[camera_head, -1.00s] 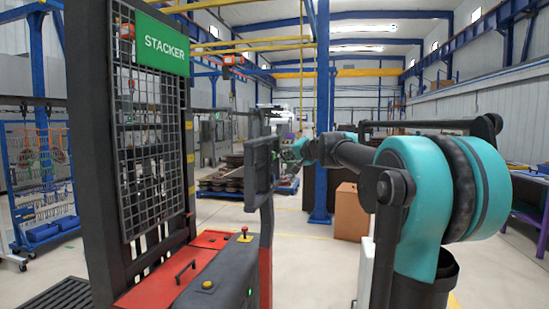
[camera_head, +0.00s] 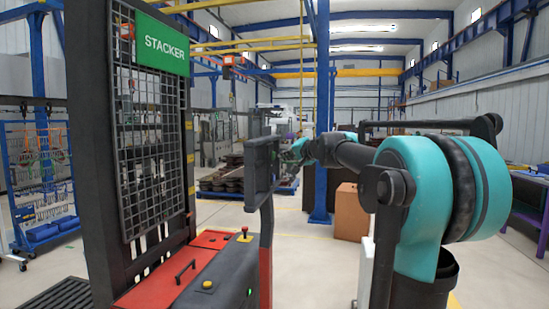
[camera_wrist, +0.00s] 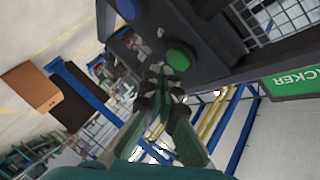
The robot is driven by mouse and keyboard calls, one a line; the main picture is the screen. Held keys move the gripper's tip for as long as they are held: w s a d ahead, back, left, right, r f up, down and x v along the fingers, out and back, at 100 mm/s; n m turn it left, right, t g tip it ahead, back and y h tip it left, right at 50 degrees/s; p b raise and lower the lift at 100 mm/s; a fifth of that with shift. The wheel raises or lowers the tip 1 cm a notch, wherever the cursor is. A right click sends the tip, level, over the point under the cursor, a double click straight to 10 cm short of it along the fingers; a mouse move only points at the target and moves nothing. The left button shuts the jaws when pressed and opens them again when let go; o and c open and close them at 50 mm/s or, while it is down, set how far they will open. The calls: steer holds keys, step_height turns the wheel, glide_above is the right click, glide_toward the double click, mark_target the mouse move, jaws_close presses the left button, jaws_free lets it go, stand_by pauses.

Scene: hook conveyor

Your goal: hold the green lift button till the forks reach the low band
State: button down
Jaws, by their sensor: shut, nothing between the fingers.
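The stacker (camera_head: 128,190) stands at the left in the head view, with a dark mast, a mesh guard and a red and black body. Its control panel (camera_head: 262,165) is seen edge-on, its button face hidden there. In the wrist view the panel shows a round green button (camera_wrist: 180,56) and a blue button (camera_wrist: 128,8). My gripper (camera_wrist: 162,72) is shut and empty, its fingertips just beside the green button in the picture. I cannot tell whether they touch it. Small yellow marks (camera_head: 191,190) run up the mast edge. I cannot make out the forks or which mark is the low band.
A blue post (camera_head: 321,140) and a brown box (camera_head: 350,212) stand behind my arm. A blue rack (camera_head: 42,195) is at the far left. Open floor lies in the middle.

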steer(key=shift+a, duration=0.1)
steer(key=shift+w+a, duration=0.1)
steer(key=shift+a, duration=0.2)
steer(key=shift+w+a, duration=0.15)
steer(key=shift+a, duration=0.25)
stand_by(0.9)
steer(key=shift+d, duration=0.1)
stand_by(1.4)
steer(key=shift+s+d, duration=0.3)
steer(key=shift+d, duration=0.4)
steer(key=shift+s+d, duration=0.25)
steer(key=shift+d, duration=0.55)
steer(key=shift+s+d, duration=0.25)
steer(key=shift+d, duration=0.55)
steer(key=shift+s+d, duration=0.25)
steer(key=shift+d, duration=0.55)
